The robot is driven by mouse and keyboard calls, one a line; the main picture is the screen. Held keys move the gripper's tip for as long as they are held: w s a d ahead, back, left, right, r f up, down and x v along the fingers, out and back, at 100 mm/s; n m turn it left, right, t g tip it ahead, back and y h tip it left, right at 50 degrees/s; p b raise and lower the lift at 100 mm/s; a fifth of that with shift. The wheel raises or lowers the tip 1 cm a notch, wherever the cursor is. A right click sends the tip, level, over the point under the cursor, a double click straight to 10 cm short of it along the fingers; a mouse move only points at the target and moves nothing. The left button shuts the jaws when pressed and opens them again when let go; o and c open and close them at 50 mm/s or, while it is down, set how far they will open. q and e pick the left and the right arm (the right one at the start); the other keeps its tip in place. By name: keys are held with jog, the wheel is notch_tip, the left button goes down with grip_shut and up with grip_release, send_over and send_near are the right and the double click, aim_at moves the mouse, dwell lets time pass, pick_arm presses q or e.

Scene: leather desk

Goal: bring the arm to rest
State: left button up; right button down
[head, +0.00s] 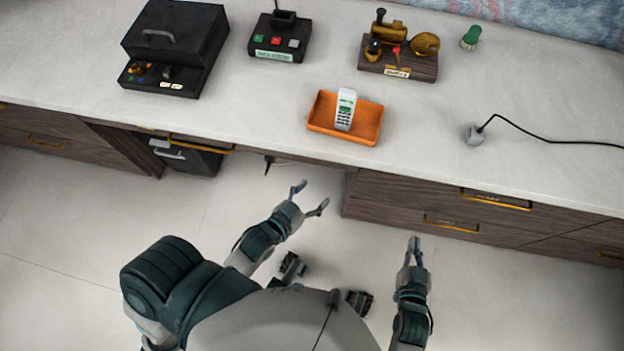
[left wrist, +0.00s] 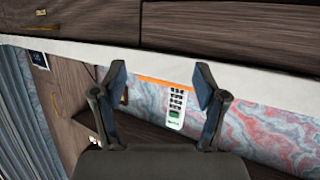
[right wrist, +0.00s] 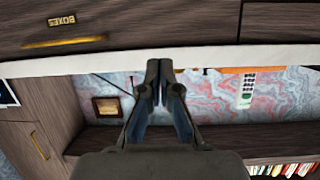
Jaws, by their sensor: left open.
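My left gripper (head: 311,197) is open and empty. It is in front of the desk, over the floor gap between the drawer units, below the orange tray in the head view. In the left wrist view its two fingers (left wrist: 160,82) stand wide apart with nothing between them. My right gripper (head: 414,250) is in front of the right-hand drawers, apart from the desk. In the right wrist view its fingers (right wrist: 164,80) are together with nothing visible held.
The desk top (head: 220,110) carries an orange tray (head: 322,128) with a white handset (head: 346,109), a black box (head: 175,45), a button box (head: 280,38), a brass device (head: 398,50), a green-topped item (head: 471,37) and a corded plug (head: 474,135). Drawers (head: 460,205) line the front right.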

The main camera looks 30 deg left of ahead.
pick_arm(q)
jog(key=shift+d, duration=0.35)
pick_arm(e)
jog(key=shift+d+f, duration=0.1)
jog(key=shift+d, duration=0.3)
pick_arm(q)
jog(key=shift+a, duration=0.15)
pick_arm(e)
jog(key=shift+a, duration=0.1)
